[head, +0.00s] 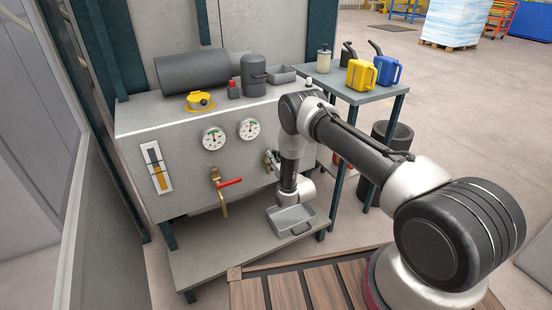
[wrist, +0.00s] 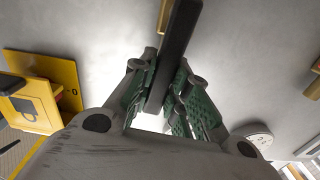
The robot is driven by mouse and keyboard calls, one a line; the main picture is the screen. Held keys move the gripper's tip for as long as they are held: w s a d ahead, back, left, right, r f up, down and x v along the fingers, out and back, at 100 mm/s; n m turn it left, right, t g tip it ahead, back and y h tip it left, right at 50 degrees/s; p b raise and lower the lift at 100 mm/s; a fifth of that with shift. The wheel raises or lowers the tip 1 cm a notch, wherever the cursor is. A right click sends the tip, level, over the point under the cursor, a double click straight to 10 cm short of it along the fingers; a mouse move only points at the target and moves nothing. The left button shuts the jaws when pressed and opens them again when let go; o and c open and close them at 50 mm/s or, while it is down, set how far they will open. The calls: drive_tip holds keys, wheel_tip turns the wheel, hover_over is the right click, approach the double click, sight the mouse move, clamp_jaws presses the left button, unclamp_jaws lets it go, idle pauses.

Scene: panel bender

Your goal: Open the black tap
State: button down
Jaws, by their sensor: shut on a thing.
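The black tap's dark, flat lever (wrist: 181,38) runs up between the green-padded fingers of my gripper (wrist: 165,95) in the wrist view. The fingers are shut on the lever from both sides. A brass piece (wrist: 162,15) shows beside the lever at the top edge. In the head view my arm comes down in front of the machine's right side, and brass and dark parts (head: 272,160) show just left of it. My arm hides most of the tap and fingers there, so the lever's angle is hard to tell.
A second tap with a red lever (head: 229,183) sits left on the grey panel (head: 190,190), below two gauges (head: 214,138). A grey tray (head: 292,221) stands on the lower shelf below my wrist. A side table (head: 372,94) holds cans to the right.

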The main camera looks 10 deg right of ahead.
drive_tip(key=shift+s+a+n, duration=0.1)
drive_tip(key=shift+a+n, duration=0.1)
drive_tip(key=shift+n, duration=0.3)
drive_tip(key=shift+a+f, duration=0.1)
drive_tip(key=c, duration=1.4)
unclamp_jaws()
drive_tip(key=shift+o, duration=0.2)
drive_tip(key=v, duration=1.2)
